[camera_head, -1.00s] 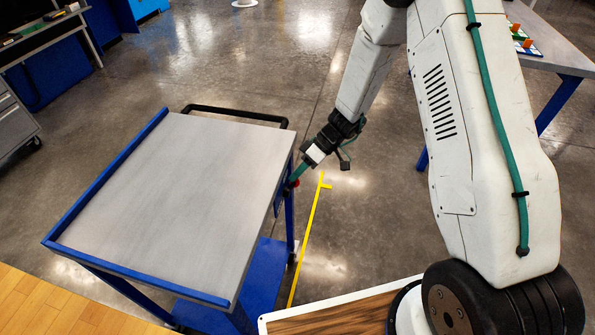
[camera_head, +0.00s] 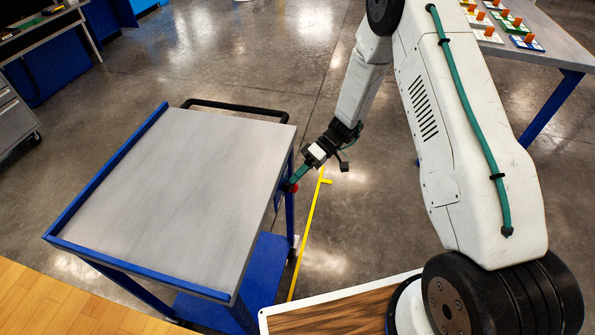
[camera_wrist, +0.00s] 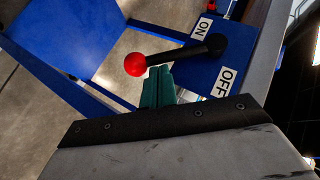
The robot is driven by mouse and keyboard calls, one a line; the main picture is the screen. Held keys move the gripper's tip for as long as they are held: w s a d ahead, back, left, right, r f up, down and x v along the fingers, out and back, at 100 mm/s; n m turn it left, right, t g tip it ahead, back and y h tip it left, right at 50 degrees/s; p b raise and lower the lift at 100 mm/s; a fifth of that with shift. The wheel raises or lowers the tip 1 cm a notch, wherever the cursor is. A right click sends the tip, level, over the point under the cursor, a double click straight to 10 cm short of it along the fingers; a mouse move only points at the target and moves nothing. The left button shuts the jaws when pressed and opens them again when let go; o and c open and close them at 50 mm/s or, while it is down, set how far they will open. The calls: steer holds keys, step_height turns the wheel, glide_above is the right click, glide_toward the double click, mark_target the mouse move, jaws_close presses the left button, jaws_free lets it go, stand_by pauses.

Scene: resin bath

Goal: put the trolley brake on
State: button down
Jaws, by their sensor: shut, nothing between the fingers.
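The trolley (camera_head: 175,195) stands at the left, with a grey top and blue frame. Its brake lever has a red ball knob (camera_wrist: 135,64) on a black rod (camera_wrist: 175,53), mounted on a blue plate (camera_wrist: 240,48). In the wrist view the rod points left from its pivot, with the ON label (camera_wrist: 203,28) above and the OFF label (camera_wrist: 223,82) below the pivot. My gripper (camera_wrist: 160,70) is shut and empty, its teal fingertips close beside the rod on the OFF side, near the knob. I cannot tell whether they touch. The knob also shows in the head view (camera_head: 293,188), partly hidden.
A black push handle (camera_head: 235,108) sticks out at the trolley's far end. A blue lower shelf (camera_head: 262,275) lies under the top. A table (camera_head: 565,55) with several small coloured pieces stands at the upper right. The floor between is open, with a yellow line (camera_head: 308,235).

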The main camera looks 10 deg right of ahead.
steer(key=shift+s+a+f+m+g+y, duration=0.1)
steer(key=shift+s+f+m+g+y, duration=0.15)
steer(key=shift+f+g, duration=0.1)
steer(key=shift+s+a+f+m+g+y, duration=0.1)
steer(key=shift+f+m+g+y, duration=0.05)
steer(key=shift+f+g+y, duration=0.15)
steer(key=shift+s+a+f, duration=0.1)
steer(key=shift+s+f, duration=0.15)
steer(key=shift+f, duration=0.1)
steer(key=w+a+v, duration=0.1)
steer(key=w+v, duration=0.1)
steer(key=v, duration=1)
steer(key=shift+w+d, duration=0.2)
steer(key=shift+w, duration=0.3)
steer(key=shift+f, duration=0.1)
